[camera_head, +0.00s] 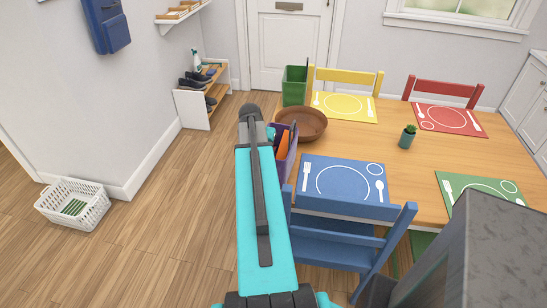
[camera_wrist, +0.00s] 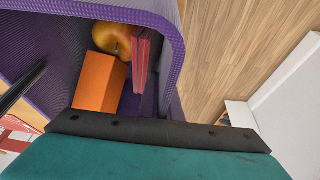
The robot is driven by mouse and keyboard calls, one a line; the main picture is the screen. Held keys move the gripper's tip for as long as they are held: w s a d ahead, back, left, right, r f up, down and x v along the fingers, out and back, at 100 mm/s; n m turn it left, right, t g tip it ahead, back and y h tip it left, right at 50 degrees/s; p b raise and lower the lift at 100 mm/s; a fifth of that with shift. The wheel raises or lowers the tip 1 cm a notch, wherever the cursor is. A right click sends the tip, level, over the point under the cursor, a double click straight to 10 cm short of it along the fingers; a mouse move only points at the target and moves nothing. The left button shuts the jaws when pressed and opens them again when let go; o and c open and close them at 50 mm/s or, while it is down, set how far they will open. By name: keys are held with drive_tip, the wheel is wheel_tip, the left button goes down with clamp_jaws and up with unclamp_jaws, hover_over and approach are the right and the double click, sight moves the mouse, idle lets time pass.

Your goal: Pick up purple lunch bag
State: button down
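The purple lunch bag (camera_head: 292,157) stands open-topped at the left edge of the wooden table, partly hidden behind my teal arm. Its wall fills the upper left of the wrist view (camera_wrist: 176,35). Inside it are an orange box (camera_wrist: 98,82), a yellow-orange apple (camera_wrist: 113,38) and a thin pink-red item (camera_wrist: 141,60). My gripper (camera_wrist: 160,130) is right at the bag, its dark base across the lower wrist view. A dark bar (camera_wrist: 20,88) shows at the left.
A brown bowl (camera_head: 303,124) and a green container (camera_head: 294,86) stand close behind the bag. A blue placemat (camera_head: 340,177) lies to its right and a blue chair (camera_head: 335,240) stands in front. The floor left of my arm is mostly clear, with a white basket (camera_head: 73,204) farther left.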

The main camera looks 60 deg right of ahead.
drive_tip(key=shift+r, duration=0.2)
drive_tip(key=shift+r+b, duration=1.05)
drive_tip(key=shift+r, duration=3.8)
